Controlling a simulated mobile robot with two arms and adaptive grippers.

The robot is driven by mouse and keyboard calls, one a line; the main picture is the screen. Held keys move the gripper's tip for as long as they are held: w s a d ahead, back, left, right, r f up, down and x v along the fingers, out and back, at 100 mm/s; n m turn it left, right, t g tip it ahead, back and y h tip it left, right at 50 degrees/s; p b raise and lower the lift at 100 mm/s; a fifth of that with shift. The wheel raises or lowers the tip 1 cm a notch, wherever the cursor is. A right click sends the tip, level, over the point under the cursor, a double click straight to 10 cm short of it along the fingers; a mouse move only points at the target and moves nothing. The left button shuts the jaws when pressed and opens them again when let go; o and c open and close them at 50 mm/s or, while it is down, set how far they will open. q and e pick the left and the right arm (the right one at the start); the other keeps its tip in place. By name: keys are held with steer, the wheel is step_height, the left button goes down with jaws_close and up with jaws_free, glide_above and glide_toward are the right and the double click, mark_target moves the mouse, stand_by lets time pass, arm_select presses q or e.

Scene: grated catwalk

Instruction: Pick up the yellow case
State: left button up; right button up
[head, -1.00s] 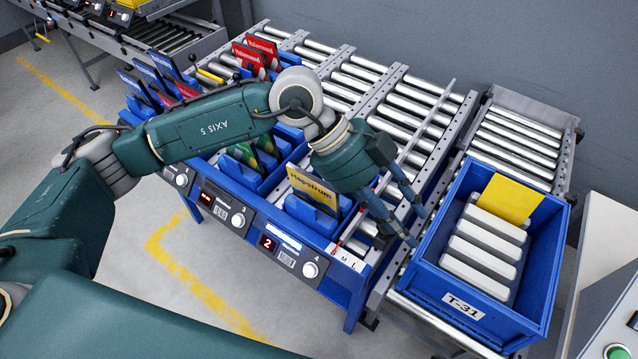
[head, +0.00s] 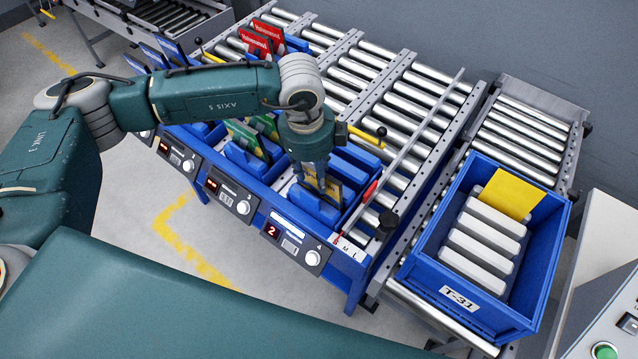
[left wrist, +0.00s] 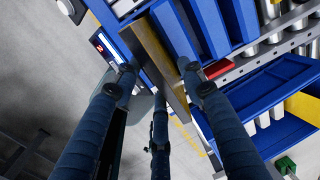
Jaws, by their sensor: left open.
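The yellow case (head: 329,190) stands upright in a blue slotted holder in the lane whose display reads 2. My left gripper (head: 318,172) is over it, coming down from above, and covers most of its face in the head view. In the left wrist view the case (left wrist: 157,55) shows edge-on between the spread fingers of my left gripper (left wrist: 157,72), which is open. I cannot tell whether the fingers touch it. My right gripper is not in view.
A blue tote (head: 418,277) labelled T-31 stands to the right, holding several pale grey blocks and a yellow sheet (head: 512,194). Green cases (head: 246,136) stand in the adjoining lane, red cases (head: 265,36) farther back.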

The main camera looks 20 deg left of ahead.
arm_select(q)
steer(key=shift+w+d+f+p, duration=0.15)
steer(key=shift+f+p, duration=0.25)
steer(key=shift+f, duration=1.15)
steer(key=shift+r, duration=0.1)
jaws_close()
